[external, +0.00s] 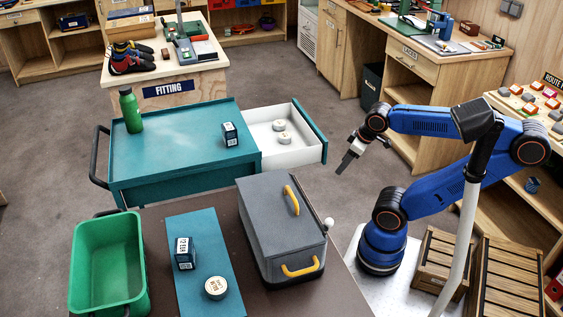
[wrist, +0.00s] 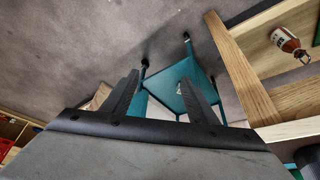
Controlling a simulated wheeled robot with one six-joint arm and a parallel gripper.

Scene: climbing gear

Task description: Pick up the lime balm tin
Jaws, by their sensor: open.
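Three round pale tins show in the external view. One tin (external: 216,287) lies on the teal mat (external: 207,226) on the brown table, with lettering too small to read surely. Two more, a rear tin (external: 279,125) and a front tin (external: 284,138), sit in the open white drawer (external: 258,132) of the teal trolley. I cannot tell which is the lime balm tin. My gripper (external: 347,161) is open and empty, in the air right of the drawer and clear of all three tins. In the wrist view my gripper's fingers (wrist: 161,76) are apart, with no tin between them.
A grey case (external: 265,218) with yellow handles stands on the table near my arm. A dark printed box (external: 185,253) shares the mat, beside a green bin (external: 76,270). Another box (external: 230,134) and a green bottle (external: 131,111) stand on the trolley top (external: 175,145).

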